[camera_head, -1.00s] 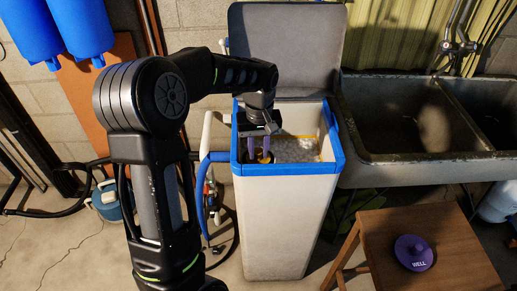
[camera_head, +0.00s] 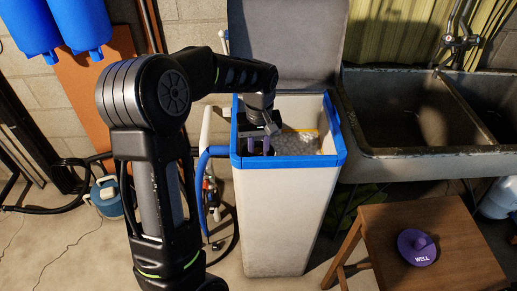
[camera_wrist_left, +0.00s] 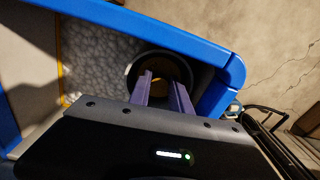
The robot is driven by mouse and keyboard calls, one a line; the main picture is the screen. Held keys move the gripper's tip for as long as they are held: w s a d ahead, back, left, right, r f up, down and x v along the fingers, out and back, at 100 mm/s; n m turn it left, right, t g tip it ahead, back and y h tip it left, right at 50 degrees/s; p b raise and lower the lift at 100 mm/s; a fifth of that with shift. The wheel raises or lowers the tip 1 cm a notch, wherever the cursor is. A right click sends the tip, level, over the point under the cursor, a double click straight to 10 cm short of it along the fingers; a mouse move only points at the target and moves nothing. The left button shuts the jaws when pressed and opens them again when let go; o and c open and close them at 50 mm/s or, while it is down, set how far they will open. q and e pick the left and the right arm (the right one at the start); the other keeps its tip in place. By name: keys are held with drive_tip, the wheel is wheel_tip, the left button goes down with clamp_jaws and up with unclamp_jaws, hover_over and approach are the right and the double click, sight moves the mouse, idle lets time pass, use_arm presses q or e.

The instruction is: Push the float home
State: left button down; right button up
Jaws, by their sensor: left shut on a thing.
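My left gripper (camera_head: 259,147) reaches down into the open brine tank (camera_head: 280,195), near its left front corner. In the left wrist view its two purple fingers (camera_wrist_left: 166,88) reach into a dark round well (camera_wrist_left: 132,74). A dim yellowish-brown part, apparently the float (camera_wrist_left: 153,72), shows in the well beside and between the fingers. The gripper is shut on it, with a gap between the fingers. How deep the float sits is hidden by the fingers and shadow. My right gripper is not in view.
White salt (camera_wrist_left: 95,60) fills the tank around the well. The tank's blue rim (camera_head: 290,162) surrounds the gripper closely, and its grey lid (camera_head: 290,45) stands open behind. A concrete sink (camera_head: 420,120) is at right. A purple cap marked WELL (camera_head: 416,246) lies on a wooden stool (camera_head: 455,245).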

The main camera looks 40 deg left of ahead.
use_arm(q)
drive_tip(key=shift+f+b, duration=0.45)
drive_tip(key=shift+f, duration=0.3)
drive_tip(key=shift+f, duration=0.15)
drive_tip(key=c, duration=1.1)
unclamp_jaws()
